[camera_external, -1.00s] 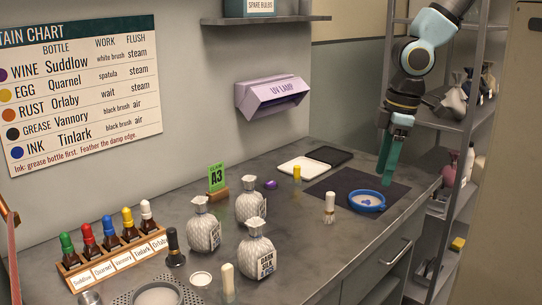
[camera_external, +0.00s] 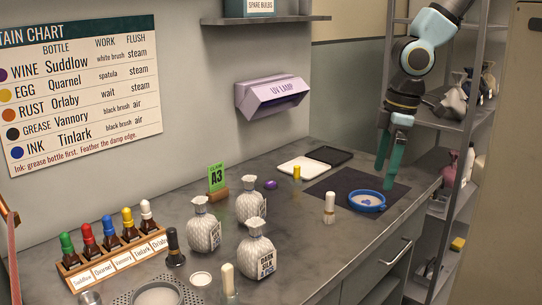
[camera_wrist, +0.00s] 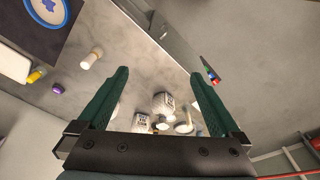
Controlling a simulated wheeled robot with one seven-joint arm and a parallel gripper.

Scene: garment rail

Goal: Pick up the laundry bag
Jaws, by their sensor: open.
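Three whitish, patterned laundry bags with tied necks stand upright on the counter in the external view: a front one (camera_external: 255,252) with a tag reading "DARK SILK", a left one (camera_external: 203,232) and a back one (camera_external: 249,202). Tags on the other two are too small to read. My gripper (camera_external: 390,184) is open and empty, pointing down above the counter's right end, beside the blue-rimmed dish and well away from the bags. In the wrist view, bags (camera_wrist: 163,103) show small and distant between the green fingers (camera_wrist: 158,84).
A white-topped brush (camera_external: 330,208) stands between mat and bags. A bottle rack (camera_external: 118,258) is at left. A shelf unit (camera_external: 436,122) with more small bags stands at right. A purple UV lamp (camera_external: 272,92) hangs above.

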